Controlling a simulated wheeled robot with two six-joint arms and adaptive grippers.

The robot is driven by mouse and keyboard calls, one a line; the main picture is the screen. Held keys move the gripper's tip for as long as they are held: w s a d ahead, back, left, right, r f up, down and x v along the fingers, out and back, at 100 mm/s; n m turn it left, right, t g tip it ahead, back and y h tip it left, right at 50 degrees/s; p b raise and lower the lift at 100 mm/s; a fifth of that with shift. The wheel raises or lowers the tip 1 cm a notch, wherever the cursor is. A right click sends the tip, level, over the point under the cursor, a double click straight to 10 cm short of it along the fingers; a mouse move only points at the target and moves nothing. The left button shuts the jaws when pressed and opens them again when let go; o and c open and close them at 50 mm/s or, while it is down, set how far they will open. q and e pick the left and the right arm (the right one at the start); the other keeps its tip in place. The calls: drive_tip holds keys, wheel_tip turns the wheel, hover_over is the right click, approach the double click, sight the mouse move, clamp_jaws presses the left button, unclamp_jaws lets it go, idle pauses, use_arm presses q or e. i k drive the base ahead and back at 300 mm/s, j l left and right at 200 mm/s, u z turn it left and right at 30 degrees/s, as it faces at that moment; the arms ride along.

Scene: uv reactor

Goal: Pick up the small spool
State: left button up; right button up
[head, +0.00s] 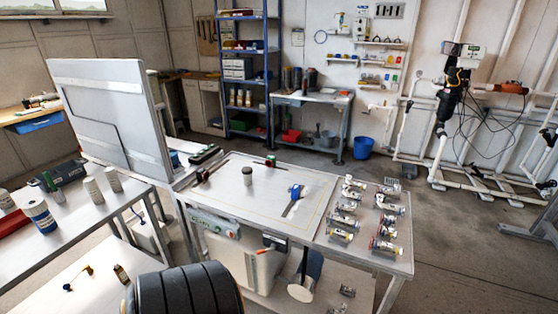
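No thing in the head view is clearly a small spool. A small upright grey cylinder with a darker top (247,176) stands on the flat top of the middle workbench (225,199), and I cannot tell whether it is the spool. A larger white cylinder with a blue band (39,216) stands on the left table. Neither of my grippers shows in the head view.
Several small fittings (345,220) crowd the bench's right end. A blue-handled tool (293,198) lies right of the cylinder. A tall grey panel (105,115) rises at the back left. A large black ribbed object (185,292) fills the bottom. Floor is open at right.

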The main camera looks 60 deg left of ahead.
sight(339, 236)
drive_tip(key=u, duration=1.35)
